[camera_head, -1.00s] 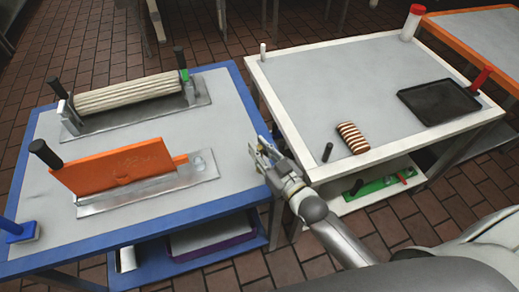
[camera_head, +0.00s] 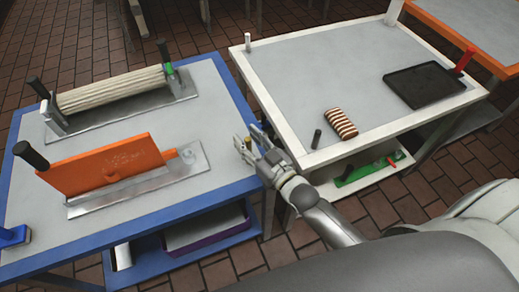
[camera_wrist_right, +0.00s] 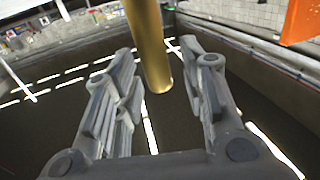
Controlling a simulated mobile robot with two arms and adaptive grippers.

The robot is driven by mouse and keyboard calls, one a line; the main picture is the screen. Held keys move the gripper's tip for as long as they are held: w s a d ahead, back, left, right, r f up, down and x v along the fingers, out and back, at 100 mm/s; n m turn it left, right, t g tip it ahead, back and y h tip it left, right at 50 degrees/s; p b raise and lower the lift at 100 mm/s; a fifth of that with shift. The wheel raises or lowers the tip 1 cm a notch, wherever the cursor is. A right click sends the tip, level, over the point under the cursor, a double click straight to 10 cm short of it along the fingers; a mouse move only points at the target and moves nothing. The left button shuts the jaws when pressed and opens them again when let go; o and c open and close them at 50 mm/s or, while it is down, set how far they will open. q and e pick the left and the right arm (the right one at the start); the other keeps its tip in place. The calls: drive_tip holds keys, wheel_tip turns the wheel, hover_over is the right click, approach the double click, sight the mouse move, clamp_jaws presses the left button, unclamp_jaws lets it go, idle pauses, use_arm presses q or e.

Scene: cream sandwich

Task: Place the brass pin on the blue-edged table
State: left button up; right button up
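The brass pin (camera_wrist_right: 151,45) is a smooth gold cylinder between the two grey fingers of my right gripper (camera_wrist_right: 160,85) in the wrist view. Its lower end hangs free with nothing under it; its other end runs out of the picture. In the head view only a small bit of the pin (camera_head: 247,144) shows at the fingers. My right gripper (camera_head: 254,146) is over the right edge of the blue-edged table (camera_head: 215,206), near the gap to the white-edged table. The exact finger contact is hard to see. My left gripper is out of view.
The blue-edged table carries a ribbed roller (camera_head: 112,90) and an orange board (camera_head: 110,162) on metal bases. The white-edged table (camera_head: 300,70) holds a striped block (camera_head: 341,123), a black peg (camera_head: 317,138) and a dark tray (camera_head: 425,86).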

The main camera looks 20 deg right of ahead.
drive_tip(key=b+v, duration=0.1)
drive_tip(key=v, duration=1.1)
drive_tip(key=shift+b, duration=0.35)
